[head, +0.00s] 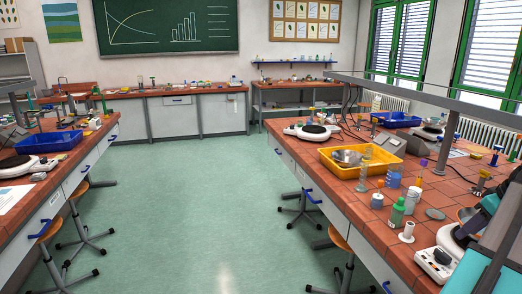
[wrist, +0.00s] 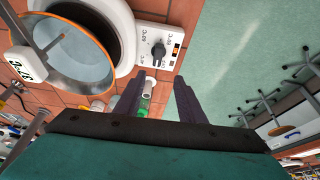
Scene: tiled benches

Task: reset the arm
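My gripper (wrist: 160,80) shows in the wrist view as two dark fingers standing apart with nothing held between them. A white hotplate (wrist: 150,32) with a dial lies just beyond the fingertips. An orange-rimmed bowl (wrist: 112,71) is to the left of the fingers. A green bottle (wrist: 143,110) and a white cylinder (wrist: 148,88) show beyond and beside the left finger. In the head view my teal arm (head: 483,268) reaches in at the lower right over the bench, near the hotplate (head: 437,264); the fingers are not clear there.
The green floor (head: 190,210) between benches is mostly free.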

